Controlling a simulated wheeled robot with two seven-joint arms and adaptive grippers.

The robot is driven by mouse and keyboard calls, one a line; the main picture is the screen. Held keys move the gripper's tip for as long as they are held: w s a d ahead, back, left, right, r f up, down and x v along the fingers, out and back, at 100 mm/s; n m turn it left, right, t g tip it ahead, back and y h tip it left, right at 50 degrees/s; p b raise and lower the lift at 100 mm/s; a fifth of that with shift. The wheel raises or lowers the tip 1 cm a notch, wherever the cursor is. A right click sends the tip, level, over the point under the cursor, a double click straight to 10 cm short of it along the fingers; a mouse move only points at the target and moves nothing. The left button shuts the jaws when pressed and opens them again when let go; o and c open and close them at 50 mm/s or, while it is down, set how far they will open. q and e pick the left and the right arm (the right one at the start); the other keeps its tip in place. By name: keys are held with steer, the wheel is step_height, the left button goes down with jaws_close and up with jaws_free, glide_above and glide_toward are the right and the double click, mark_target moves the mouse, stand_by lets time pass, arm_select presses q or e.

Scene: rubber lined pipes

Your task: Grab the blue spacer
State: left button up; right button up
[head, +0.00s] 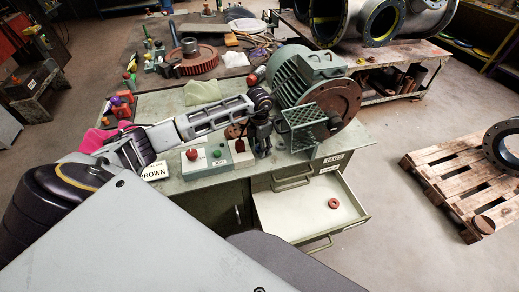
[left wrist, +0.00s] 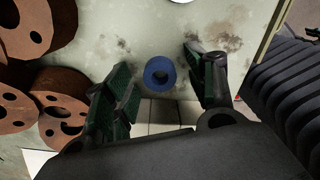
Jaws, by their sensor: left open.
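The blue spacer (left wrist: 160,72) is a small ring with a dark centre hole, lying on the worn, pale worktop in the left wrist view. My left gripper (left wrist: 160,88) is open, with one green-padded finger on each side of the spacer and a gap on both sides. The spacer appears between the fingertips, or just beyond them; I cannot tell how far below they reach. In the head view my left gripper (head: 263,149) points down over the workbench (head: 190,108), and the spacer cannot be made out there. My right gripper is not in view.
Rusty flanged parts (left wrist: 58,95) stand close left of the gripper; dark ribbed housing (left wrist: 285,95) is at right. In the head view a green motor (head: 300,75) and a button box (head: 205,157) flank the gripper. An open drawer (head: 300,215) holds a red ring (head: 333,204).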

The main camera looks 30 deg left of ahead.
arm_select(q)
steer(key=c, duration=1.1)
steer(key=shift+c, duration=0.2)
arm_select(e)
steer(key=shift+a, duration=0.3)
arm_select(q)
steer(key=shift+r, duration=0.15)
steer(key=shift+r, duration=0.5)
step_height(320, 180, up, 17)
steer(key=b, duration=0.2)
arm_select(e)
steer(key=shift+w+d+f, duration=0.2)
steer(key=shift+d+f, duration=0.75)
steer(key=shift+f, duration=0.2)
arm_select(q)
steer(key=shift+f, duration=0.15)
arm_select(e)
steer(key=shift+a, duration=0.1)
